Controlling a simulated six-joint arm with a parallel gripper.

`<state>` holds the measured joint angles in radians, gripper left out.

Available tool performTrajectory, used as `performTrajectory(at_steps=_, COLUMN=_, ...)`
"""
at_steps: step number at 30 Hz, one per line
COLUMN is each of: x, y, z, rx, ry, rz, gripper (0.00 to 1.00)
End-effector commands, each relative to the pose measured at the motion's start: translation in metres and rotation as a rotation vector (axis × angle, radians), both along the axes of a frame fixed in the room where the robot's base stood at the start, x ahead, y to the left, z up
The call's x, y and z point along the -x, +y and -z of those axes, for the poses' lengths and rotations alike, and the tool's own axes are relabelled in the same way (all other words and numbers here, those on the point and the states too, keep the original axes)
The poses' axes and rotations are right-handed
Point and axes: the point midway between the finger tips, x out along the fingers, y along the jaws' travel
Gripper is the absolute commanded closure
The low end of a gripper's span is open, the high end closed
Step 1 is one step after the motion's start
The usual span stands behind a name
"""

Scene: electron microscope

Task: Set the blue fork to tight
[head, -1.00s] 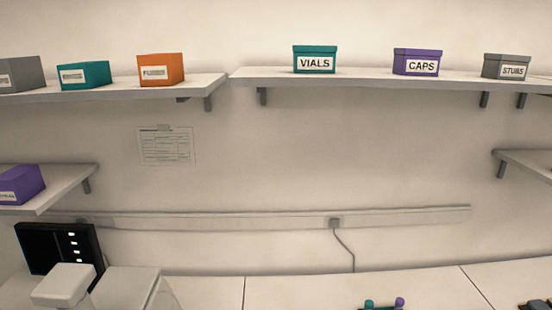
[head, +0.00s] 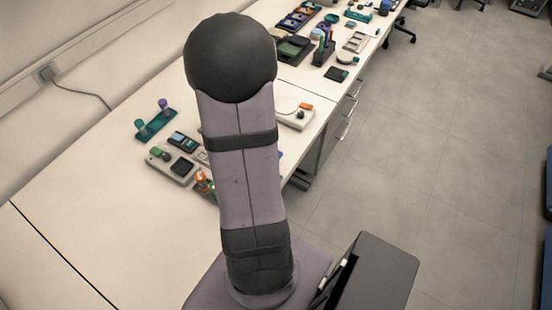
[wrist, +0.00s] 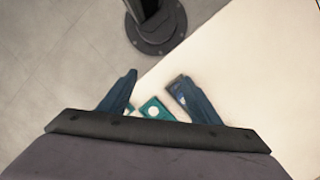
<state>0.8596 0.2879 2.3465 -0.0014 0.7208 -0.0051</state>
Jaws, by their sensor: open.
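I cannot clearly make out the blue fork in either view. In the head view, a small bit of blue (head: 281,155) shows at the right edge of my arm, and my arm hides the rest of it. My gripper (wrist: 156,76) shows in the wrist view with its two dark blue fingers spread apart and nothing held. A teal piece with a white disc (wrist: 154,111) lies beyond the fingers, seen between them. In the head view my gripper is hidden behind my arm.
On the bench (head: 95,205), left of my arm, are a teal stand (head: 155,123) with teal and purple knobs, a grey device (head: 170,166) and an orange-topped piece (head: 202,182). A white device (head: 295,114) stands right of my arm. The near left bench is clear.

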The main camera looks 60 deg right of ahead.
Motion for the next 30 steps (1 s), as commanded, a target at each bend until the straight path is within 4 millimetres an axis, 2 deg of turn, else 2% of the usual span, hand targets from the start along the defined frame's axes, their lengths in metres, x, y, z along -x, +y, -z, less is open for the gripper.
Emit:
performTrajectory(at_steps=1, x=0.004, y=-0.017, z=0.015, rx=-0.002, ry=0.000, rz=0.050, gripper=0.43)
performTrajectory(at_steps=3, x=0.007, y=-0.039, z=0.026, rx=0.001, ry=-0.007, rz=0.093, gripper=0.43)
performTrajectory(at_steps=9, x=0.007, y=-0.102, z=0.044, rx=0.023, ry=-0.052, rz=0.069, gripper=0.43)
performTrajectory(at_steps=14, x=-0.016, y=-0.147, z=0.035, rx=0.072, ry=-0.114, rz=-0.121, gripper=0.43)
performTrajectory(at_steps=18, x=-0.034, y=-0.181, z=0.015, rx=0.127, ry=-0.162, rz=-0.330, gripper=0.43)
performTrajectory(at_steps=21, x=-0.040, y=-0.192, z=0.007, rx=0.137, ry=-0.180, rz=-0.491, gripper=0.43)
performTrajectory(at_steps=25, x=-0.039, y=-0.190, z=0.007, rx=0.111, ry=-0.191, rz=-0.678, gripper=0.43)
performTrajectory(at_steps=30, x=-0.038, y=-0.188, z=0.007, rx=0.094, ry=-0.199, rz=-0.818, gripper=0.43)
